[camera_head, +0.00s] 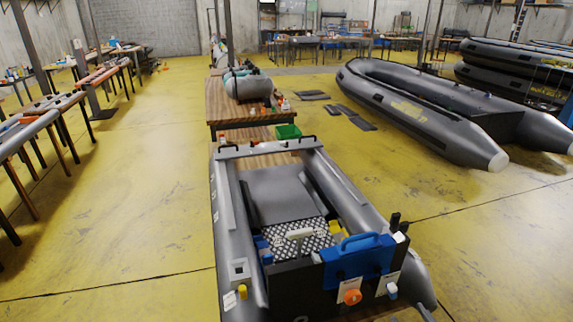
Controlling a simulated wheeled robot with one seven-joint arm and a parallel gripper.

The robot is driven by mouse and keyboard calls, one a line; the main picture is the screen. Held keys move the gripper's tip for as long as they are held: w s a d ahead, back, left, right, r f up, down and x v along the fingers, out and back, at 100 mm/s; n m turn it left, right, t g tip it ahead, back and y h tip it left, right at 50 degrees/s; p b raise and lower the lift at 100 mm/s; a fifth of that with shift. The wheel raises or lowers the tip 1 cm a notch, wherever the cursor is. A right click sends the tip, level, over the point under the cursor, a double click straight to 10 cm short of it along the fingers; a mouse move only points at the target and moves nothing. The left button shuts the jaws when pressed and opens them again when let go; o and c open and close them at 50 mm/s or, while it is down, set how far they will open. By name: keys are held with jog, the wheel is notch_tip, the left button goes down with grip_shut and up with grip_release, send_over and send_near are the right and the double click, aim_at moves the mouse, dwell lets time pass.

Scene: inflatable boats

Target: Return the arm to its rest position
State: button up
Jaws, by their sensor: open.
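My gripper and arm are not in view, so how the arm is held cannot be seen. A grey inflatable boat (347,193) lies close in front of me, its dark transom (297,291) facing me. A blue case with a handle (357,257) sits at the transom, right of the middle. A white T-shaped handle (300,236) stands inside the boat, above a checkered floor plate (287,238).
A larger grey boat (440,120) lies at the right. Long tables (40,125) line the left. The yellow floor (130,200) between is clear.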

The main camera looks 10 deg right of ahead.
jog(key=w+a+r+n+g+y, duration=0.1)
jog(key=a+r+n+g+y, duration=0.1)
jog(key=a+n, duration=0.1)
jog(key=w+a+r+n+g+y, duration=0.1)
jog(key=w+a+n+g+y, duration=0.1)
jog(key=a+n+y, duration=0.1)
jog(key=w+a+r+n+g+y, duration=0.1)
jog(key=a+r+n+g+y, duration=0.1)
jog(key=a+n, duration=0.3)
jog(key=shift+w+a+r+n+g+p, duration=0.1)
jog(key=shift+r+n+g+p, duration=0.15)
jog(key=shift+n, duration=0.25)
jog(key=shift+w+a+r+n+g+p, duration=0.1)
jog(key=shift+n+g+p, duration=0.05)
jog(key=shift+n+g, duration=0.3)
jog(key=s+a+r+n+g+h+p, duration=0.1)
jog(key=s+a+r+n+g+h, duration=0.25)
jog(key=a+r+n, duration=0.35)
jog(key=s+a+r+n+g+h, duration=0.2)
jog(key=s+a+r+n+g, duration=0.15)
jog(key=a+r+n, duration=0.35)
jog(key=s+r+n+t+h+p, duration=0.1)
jog(key=s+r+n+t+h, duration=0.1)
jog(key=s+r+n, duration=0.3)
jog(key=s+r, duration=0.3)
jog(key=s, duration=0.1)
jog(key=shift+s+a, duration=0.25)
jog(key=shift+a, duration=0.15)
